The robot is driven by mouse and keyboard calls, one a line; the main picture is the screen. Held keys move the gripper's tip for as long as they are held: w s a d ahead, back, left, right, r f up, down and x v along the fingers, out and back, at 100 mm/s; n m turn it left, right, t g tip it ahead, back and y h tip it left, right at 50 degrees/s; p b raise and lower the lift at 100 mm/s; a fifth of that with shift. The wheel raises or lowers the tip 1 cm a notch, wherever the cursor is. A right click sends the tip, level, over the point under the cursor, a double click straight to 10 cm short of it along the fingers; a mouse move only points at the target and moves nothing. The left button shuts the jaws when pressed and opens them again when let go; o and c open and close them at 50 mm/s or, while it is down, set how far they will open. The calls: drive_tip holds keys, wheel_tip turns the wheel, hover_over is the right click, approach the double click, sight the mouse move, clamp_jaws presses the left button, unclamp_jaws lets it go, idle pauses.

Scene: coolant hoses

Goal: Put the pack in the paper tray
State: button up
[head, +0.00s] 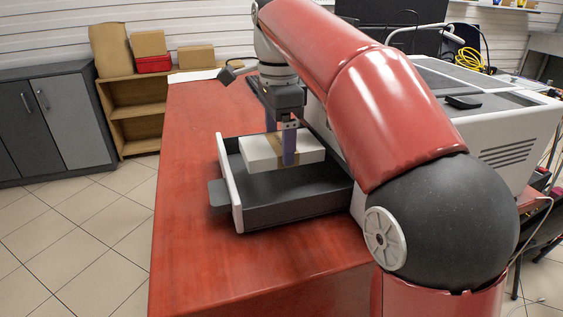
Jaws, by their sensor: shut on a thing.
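The pack (261,152) is a flat white block with a brown band around its middle. My gripper (281,152) points down and is shut on the pack across the band. The paper tray (290,207) is an open dark grey drawer with a white front panel, pulled out to the left from the white machine on the red table. The pack is held level over the tray's opening, around the height of its rim. Whether it touches the tray floor I cannot tell. My arm hides part of the machine and the tray's right end.
The red table (190,260) is clear to the left and in front of the tray. The white machine (500,125) stands at right behind my arm. A grey cabinet (55,120) and a wooden shelf with boxes (135,110) stand at the back left.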

sight(280, 143)
wheel_tip(280, 143, down, 4)
drive_tip(key=shift+f+b, duration=0.1)
drive_tip(key=shift+b, duration=0.45)
drive_tip(key=shift+d+f, duration=0.25)
drive_tip(key=shift+f, duration=0.1)
drive_tip(key=o, duration=1.1)
drive_tip(key=shift+f, duration=0.1)
drive_tip(key=shift+c, duration=0.2)
wheel_tip(280, 143, up, 10)
drive_tip(key=p, duration=0.3)
drive_tip(key=shift+w+r, duration=0.1)
drive_tip(key=shift+r, duration=1)
